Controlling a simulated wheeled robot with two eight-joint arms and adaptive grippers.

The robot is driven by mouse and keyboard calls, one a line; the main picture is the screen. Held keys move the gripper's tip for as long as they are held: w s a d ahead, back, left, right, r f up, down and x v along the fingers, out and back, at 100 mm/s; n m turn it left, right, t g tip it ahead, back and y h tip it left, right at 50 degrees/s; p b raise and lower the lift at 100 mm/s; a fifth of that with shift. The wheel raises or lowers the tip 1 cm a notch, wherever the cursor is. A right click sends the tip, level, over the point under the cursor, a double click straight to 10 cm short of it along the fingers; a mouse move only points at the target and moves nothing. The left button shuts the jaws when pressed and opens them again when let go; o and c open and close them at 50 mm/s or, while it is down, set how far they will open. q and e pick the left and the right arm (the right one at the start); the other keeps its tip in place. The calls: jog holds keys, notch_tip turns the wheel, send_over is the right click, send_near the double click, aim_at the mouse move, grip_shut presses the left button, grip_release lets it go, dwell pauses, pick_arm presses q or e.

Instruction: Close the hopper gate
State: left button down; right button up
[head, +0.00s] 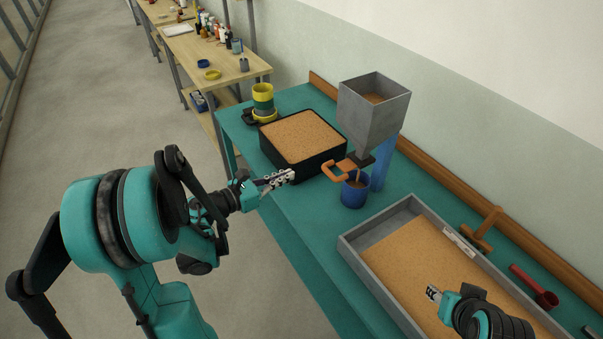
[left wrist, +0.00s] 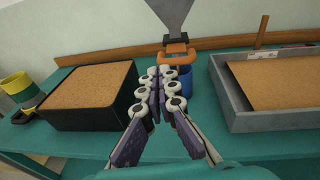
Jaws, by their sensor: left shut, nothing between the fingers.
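The grey hopper (head: 374,115) holds tan sand and stands on a blue post at the back of the teal bench. Its gate handle (head: 338,171) is an orange loop at the spout, which also shows in the left wrist view (left wrist: 176,60). A blue cup (head: 354,194) stands below the spout, with a tan streak of sand above it. My left gripper (head: 288,176) is shut and empty, left of the handle and apart from it. In the left wrist view its fingers (left wrist: 166,75) point toward the handle. My right gripper (head: 434,292) is over the sand tray; its jaws are too small to judge.
A black box of sand (head: 301,137) stands behind my left gripper, beside stacked yellow and green cups (head: 263,99). A long grey sand tray (head: 368,271) fills the right of the bench. A wooden tool (head: 483,230) and red scoop (head: 535,287) lie behind it.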

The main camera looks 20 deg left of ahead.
pick_arm(q)
jog(key=s+a+f+m+g, duration=0.1)
jog(key=s+f+m, duration=0.1)
jog(key=s, duration=0.1)
jog(key=h+b, duration=0.1)
jog(key=b, duration=0.2)
send_near(327, 173)
jog(key=x, duration=0.6)
jog(key=shift+w+d+f, duration=0.2)
jog(key=shift+w+f, duration=0.05)
jog(key=shift+w, duration=0.05)
jog(key=shift+x, duration=0.95)
jog(key=shift+r, duration=0.2)
